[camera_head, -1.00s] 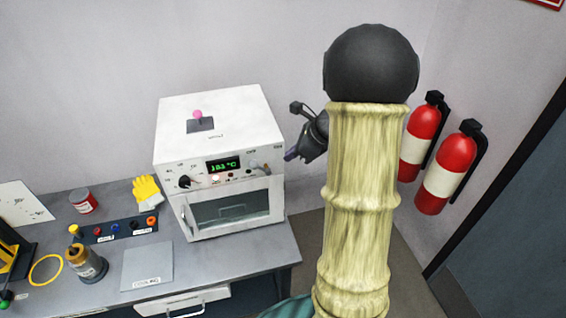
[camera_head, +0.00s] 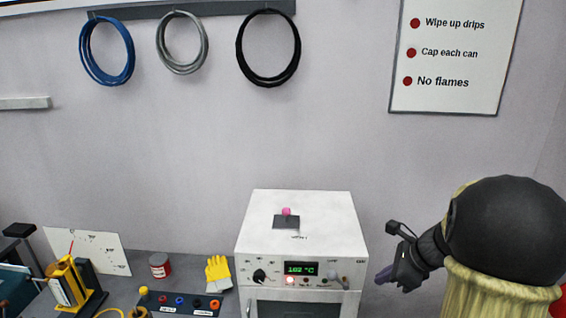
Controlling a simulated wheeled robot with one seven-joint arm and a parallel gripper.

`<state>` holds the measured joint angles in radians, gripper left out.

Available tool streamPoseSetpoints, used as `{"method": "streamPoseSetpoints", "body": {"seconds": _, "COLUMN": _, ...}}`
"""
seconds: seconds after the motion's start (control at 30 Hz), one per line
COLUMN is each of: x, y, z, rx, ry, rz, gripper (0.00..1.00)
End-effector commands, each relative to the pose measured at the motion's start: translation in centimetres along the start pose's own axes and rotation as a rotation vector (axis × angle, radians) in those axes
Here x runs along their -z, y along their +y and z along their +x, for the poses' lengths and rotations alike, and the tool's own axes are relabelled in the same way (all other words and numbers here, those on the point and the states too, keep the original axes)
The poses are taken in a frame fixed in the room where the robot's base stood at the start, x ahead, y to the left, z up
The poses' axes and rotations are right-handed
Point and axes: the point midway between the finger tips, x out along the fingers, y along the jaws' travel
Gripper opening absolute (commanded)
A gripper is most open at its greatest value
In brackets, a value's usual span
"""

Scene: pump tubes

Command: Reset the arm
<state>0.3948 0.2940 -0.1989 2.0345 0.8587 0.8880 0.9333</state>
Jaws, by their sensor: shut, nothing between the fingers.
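My gripper (camera_head: 386,276) shows in the head view at the lower right, just right of the white oven (camera_head: 300,230) and apart from it. Its fingers point left and down and look closed, with nothing held. My arm, with a black round joint and a yellowish sleeve, fills the lower right corner and hides what is behind it.
The oven display reads about 102 °C, and a pink-topped lever (camera_head: 287,212) stands on its roof. A yellow glove (camera_head: 218,273), a red can (camera_head: 159,265) and a yellow stand (camera_head: 70,285) are on the bench at left. Blue (camera_head: 84,50), grey (camera_head: 159,42) and black (camera_head: 240,48) tube coils hang above.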

Motion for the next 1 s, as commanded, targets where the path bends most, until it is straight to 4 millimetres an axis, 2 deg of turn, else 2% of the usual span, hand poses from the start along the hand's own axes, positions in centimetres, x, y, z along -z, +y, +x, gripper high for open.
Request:
{"method": "streamPoseSetpoints", "body": {"seconds": 0.17, "x": -0.8, "y": 6.9, "z": 3.0, "rx": -0.137, "ry": 0.152, "rz": -0.531, "gripper": 0.0}}
{"method": "streamPoseSetpoints", "body": {"seconds": 0.3, "x": -0.7, "y": 12.3, "z": 4.5, "rx": -0.263, "ry": 0.253, "rz": -1.096, "gripper": 0.0}}
{"method": "streamPoseSetpoints", "body": {"seconds": 0.4, "x": -0.7, "y": 15.6, "z": 5.2, "rx": -0.346, "ry": 0.294, "rz": -1.511, "gripper": 0.0}}
{"method": "streamPoseSetpoints", "body": {"seconds": 0.53, "x": -0.8, "y": 18.2, "z": 5.7, "rx": -0.417, "ry": 0.313, "rz": -1.928, "gripper": 0.0}}
{"method": "streamPoseSetpoints", "body": {"seconds": 0.6, "x": -1.0, "y": 19.0, "z": 5.8, "rx": -0.436, "ry": 0.314, "rz": -2.054, "gripper": 0.0}}
{"method": "streamPoseSetpoints", "body": {"seconds": 0.67, "x": -1.0, "y": 19.2, "z": 5.9, "rx": -0.444, "ry": 0.313, "rz": -2.104, "gripper": 0.0}}
{"method": "streamPoseSetpoints", "body": {"seconds": 1.0, "x": -1.0, "y": 19.2, "z": 5.9, "rx": -0.446, "ry": 0.314, "rz": -2.11, "gripper": 0.0}}
